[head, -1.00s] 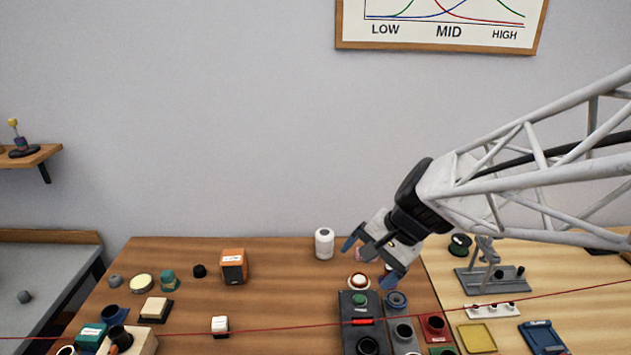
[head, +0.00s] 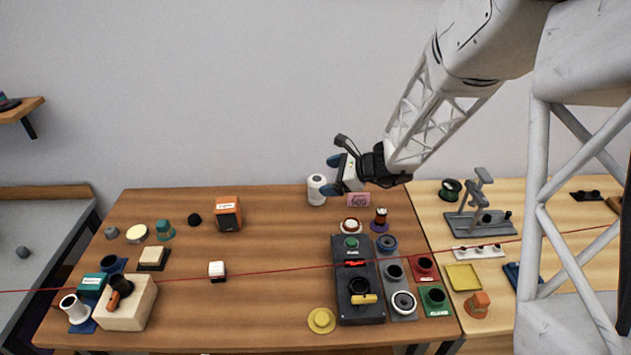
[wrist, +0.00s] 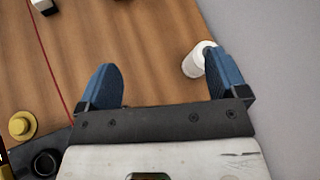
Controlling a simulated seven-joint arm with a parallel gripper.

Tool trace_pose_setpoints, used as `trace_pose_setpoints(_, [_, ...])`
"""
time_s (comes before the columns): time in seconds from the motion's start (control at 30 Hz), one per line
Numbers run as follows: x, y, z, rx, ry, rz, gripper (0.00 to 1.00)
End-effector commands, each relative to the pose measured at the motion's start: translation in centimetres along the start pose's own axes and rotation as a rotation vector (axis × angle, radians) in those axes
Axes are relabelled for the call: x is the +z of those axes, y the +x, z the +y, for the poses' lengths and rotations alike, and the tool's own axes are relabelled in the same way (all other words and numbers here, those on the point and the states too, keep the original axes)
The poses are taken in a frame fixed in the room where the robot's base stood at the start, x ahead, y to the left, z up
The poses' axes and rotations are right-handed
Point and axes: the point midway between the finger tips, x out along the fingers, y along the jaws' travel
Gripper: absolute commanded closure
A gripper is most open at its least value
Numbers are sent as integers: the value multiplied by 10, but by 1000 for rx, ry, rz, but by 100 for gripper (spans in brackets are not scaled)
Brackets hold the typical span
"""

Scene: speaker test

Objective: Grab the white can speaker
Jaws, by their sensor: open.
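The white can speaker (head: 316,190) stands upright near the back edge of the brown table, with a dark spot on its side. My gripper (head: 332,175) is just right of it in the head view, fingers pointing left, one blue fingertip overlapping the can's edge. I cannot tell whether they touch. In the wrist view my gripper (wrist: 160,65) is open with wide-apart blue fingers and nothing held. There the can (wrist: 195,60) shows beside the right finger, which partly hides it.
An orange box (head: 228,214) stands to the left. A dark control panel (head: 358,285) and several small parts lie in front. A thin red line crosses the head view. The table directly left of the can is clear.

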Motion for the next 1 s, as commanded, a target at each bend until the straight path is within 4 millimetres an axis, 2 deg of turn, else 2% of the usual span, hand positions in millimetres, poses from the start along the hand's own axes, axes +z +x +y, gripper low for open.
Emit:
trace_pose_setpoints(0.03, [-12, 9, -8, -23, 52, -9, 8])
trace_pose_setpoints(0.2, [-47, 33, -34, -112, 224, -44, 8])
trace_pose_setpoints(0.43, [-84, 53, -55, -198, 385, -74, 8])
trace_pose_setpoints(0.6, [-94, 58, -60, -222, 426, -82, 8])
trace_pose_setpoints(1.0, [-95, 60, -61, -224, 429, -83, 8])
